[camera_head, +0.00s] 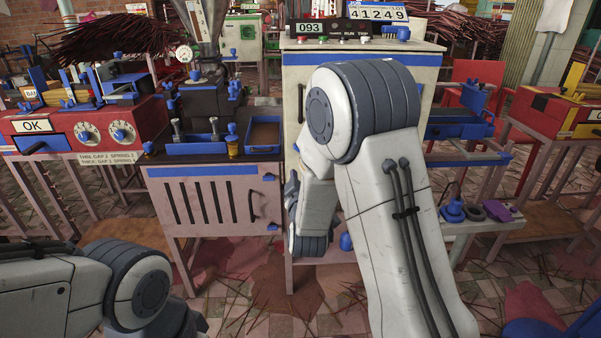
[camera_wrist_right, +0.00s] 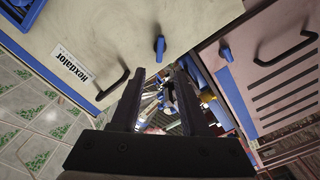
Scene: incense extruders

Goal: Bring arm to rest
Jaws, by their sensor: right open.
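My right arm rises from the lower right in the head view, bends at a large grey elbow, and its forearm (camera_head: 317,205) hangs down in front of the gap between two cabinets. In the right wrist view my right gripper (camera_wrist_right: 158,75) has its two dark fingers apart. Nothing shows clamped between them; blue and dark parts are visible beyond. My left arm (camera_head: 140,290) lies low at the bottom left of the head view. Its gripper is out of view.
A pale cabinet (camera_wrist_right: 100,30) with a black handle and a slotted cabinet (camera_head: 213,205) flank my right gripper. A red machine (camera_head: 85,125) stands left, and a blue stand (camera_head: 453,211) sits on a low bench at right. Sticks litter the tiled floor (camera_head: 350,315).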

